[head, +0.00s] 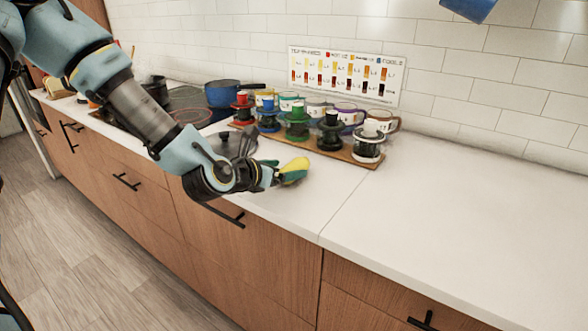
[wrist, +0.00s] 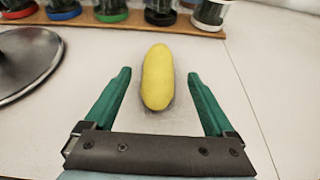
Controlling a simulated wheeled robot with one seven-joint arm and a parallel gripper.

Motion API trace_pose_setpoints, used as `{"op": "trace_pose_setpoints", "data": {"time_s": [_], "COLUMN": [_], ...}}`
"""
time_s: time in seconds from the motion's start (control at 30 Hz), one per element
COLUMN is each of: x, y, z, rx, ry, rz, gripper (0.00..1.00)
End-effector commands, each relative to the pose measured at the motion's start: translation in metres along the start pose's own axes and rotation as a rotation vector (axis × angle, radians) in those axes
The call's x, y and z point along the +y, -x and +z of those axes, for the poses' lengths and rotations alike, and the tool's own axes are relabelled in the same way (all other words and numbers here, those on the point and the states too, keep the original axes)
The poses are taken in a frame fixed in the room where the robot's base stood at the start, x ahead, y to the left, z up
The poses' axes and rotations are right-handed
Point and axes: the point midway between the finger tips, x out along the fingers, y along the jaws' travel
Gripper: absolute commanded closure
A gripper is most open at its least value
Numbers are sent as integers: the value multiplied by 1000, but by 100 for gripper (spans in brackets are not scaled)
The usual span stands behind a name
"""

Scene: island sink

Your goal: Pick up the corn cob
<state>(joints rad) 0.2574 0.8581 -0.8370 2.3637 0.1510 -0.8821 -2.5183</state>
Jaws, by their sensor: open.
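The yellow corn cob (head: 295,167) lies on the white counter in the head view, just past the end of my arm. In the wrist view the corn cob (wrist: 157,77) points away from me, with its near end between my fingertips. My gripper (wrist: 160,75) is open, with one green finger on each side of the cob and a gap to both. In the head view my gripper (head: 283,172) is low over the counter, and one green finger shows against the cob's near side. Whether the fingertips touch the counter I cannot tell.
A grey pan lid (wrist: 24,60) lies close to my gripper's left. Behind the cob, a wooden board (head: 364,160) holds several cups and jars. A blue pot (head: 222,94) stands on the cooktop further left. The counter (head: 460,200) to the right is clear.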

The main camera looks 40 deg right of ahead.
Motion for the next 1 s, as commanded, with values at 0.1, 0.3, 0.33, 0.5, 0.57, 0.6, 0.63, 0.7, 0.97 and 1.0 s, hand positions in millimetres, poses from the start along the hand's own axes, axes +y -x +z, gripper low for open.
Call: {"op": "trace_pose_setpoints", "data": {"time_s": [0.1,0.3,0.33,0.5,0.57,0.6,0.63,0.7,0.97,1.0], "x": [0,1,1,2,2,2,2,2,2,2], "y": [-15,-40,-43,-47,-47,-47,-47,-47,-47,-47], "z": [0,-3,-4,-5,-5,-5,-5,-5,-5,-5], "rx": [1,1,1,1,1,1,1,1,1,1], "ry": [-1,-1,-1,-1,-1,-2,-2,-2,-2,-2], "rz": [-2,-1,-1,0,0,0,0,0,0,0], "gripper": [11,11,11,11,11,11,12,20,49,53]}}
